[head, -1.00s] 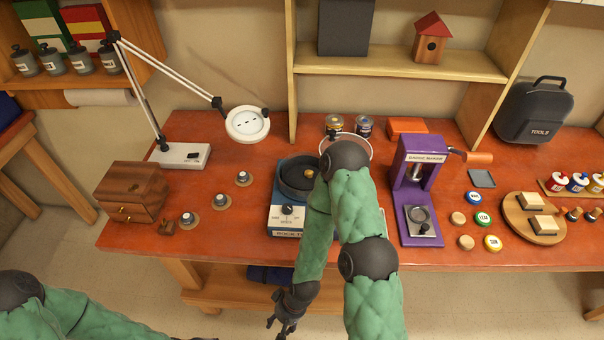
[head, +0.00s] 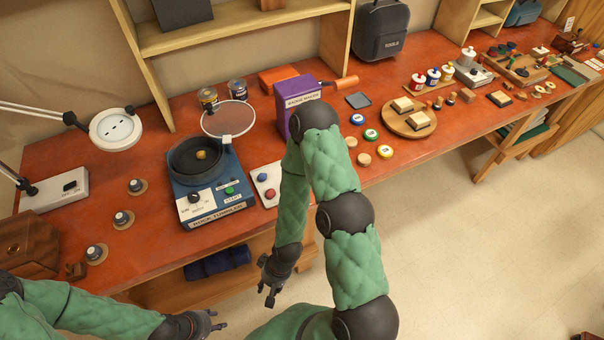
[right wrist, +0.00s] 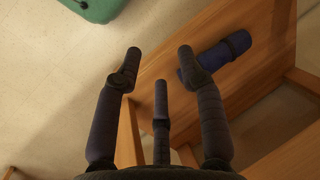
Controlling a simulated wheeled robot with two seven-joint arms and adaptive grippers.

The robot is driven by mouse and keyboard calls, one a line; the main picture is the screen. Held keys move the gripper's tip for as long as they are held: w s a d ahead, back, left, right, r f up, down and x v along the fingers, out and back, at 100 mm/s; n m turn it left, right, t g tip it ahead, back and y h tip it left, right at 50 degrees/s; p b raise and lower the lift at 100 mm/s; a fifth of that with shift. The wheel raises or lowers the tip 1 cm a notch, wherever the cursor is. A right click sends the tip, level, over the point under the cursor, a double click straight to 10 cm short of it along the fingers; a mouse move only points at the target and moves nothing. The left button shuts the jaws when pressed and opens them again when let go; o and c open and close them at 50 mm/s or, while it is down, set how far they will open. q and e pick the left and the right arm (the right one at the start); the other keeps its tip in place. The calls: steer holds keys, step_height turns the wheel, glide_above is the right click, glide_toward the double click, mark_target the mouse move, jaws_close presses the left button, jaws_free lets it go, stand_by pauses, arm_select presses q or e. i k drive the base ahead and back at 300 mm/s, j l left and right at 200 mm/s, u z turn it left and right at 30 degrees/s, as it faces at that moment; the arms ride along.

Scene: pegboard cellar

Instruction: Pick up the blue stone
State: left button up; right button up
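A small blue stone (head: 262,178) lies on a white tray (head: 276,171) beside the rock tumbler, with a red stone (head: 270,194) close by. The tray's right part is hidden behind my right arm. My right gripper (head: 268,290) hangs low in front of the bench edge, below the tray and apart from the stone. In the right wrist view its fingers (right wrist: 160,75) are spread and empty. My left gripper (head: 218,322) is at the lower left, off the bench front, with fingers apart and nothing visible in them.
The blue tumbler (head: 210,190) with its open drum stands left of the tray; a clear round lid (head: 228,119) is behind it. The purple badge maker (head: 293,98) stands behind my right arm. A dark blue roll (head: 217,263) lies on the lower shelf.

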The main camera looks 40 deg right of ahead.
mark_target(262, 176)
steer(key=z, duration=0.85)
steer(key=u, duration=0.5)
steer(key=l+u, duration=0.35)
steer(key=k+l+u, duration=0.1)
steer(key=u, duration=0.25)
steer(key=k+l+u, duration=0.2)
steer(key=u, duration=0.15)
